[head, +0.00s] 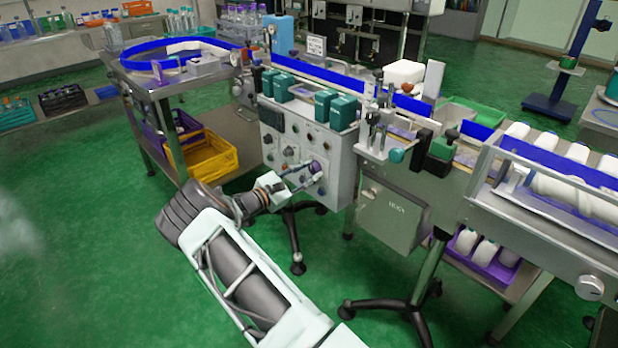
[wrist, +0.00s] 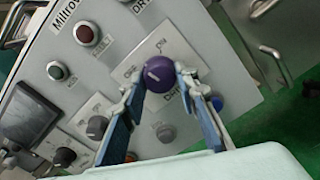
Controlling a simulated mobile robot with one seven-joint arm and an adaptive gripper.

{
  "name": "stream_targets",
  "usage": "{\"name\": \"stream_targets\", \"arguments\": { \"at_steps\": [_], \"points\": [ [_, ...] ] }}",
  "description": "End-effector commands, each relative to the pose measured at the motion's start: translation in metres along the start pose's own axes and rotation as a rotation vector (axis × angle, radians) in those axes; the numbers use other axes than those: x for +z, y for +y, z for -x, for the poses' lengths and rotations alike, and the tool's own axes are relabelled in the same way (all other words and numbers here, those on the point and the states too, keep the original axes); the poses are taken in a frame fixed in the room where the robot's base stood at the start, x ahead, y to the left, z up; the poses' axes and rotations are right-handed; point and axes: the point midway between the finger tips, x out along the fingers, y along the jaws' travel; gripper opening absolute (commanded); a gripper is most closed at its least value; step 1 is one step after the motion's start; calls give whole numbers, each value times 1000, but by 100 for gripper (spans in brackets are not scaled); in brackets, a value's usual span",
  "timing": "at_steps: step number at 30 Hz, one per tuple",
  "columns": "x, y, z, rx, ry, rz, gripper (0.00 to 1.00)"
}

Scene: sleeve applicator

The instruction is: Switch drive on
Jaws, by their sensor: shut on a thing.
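The control panel (head: 341,153) of the machine has a purple rotary knob (wrist: 158,75), which also shows small in the head view (head: 316,167). The knob sits on a light plate marked "ON" and "OFF", with a partly hidden "DR..." label below. A short white mark on the knob lies towards the "OFF" side. My gripper (wrist: 157,78) reaches the panel from the front, its blue-grey fingers on either side of the knob and shut on it. In the head view my gripper (head: 306,170) partly covers the panel's lower right.
A dark screen (wrist: 25,115) is at left.

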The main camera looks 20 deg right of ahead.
Motion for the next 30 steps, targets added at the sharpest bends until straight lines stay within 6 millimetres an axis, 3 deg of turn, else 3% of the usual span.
{"name": "stream_targets", "arguments": {
  "at_steps": [18,30],
  "points": [
    [-3,-2,0,0,-1,-583,4],
    [-2,-1,0,0,-1,-877,4]
  ]
}}
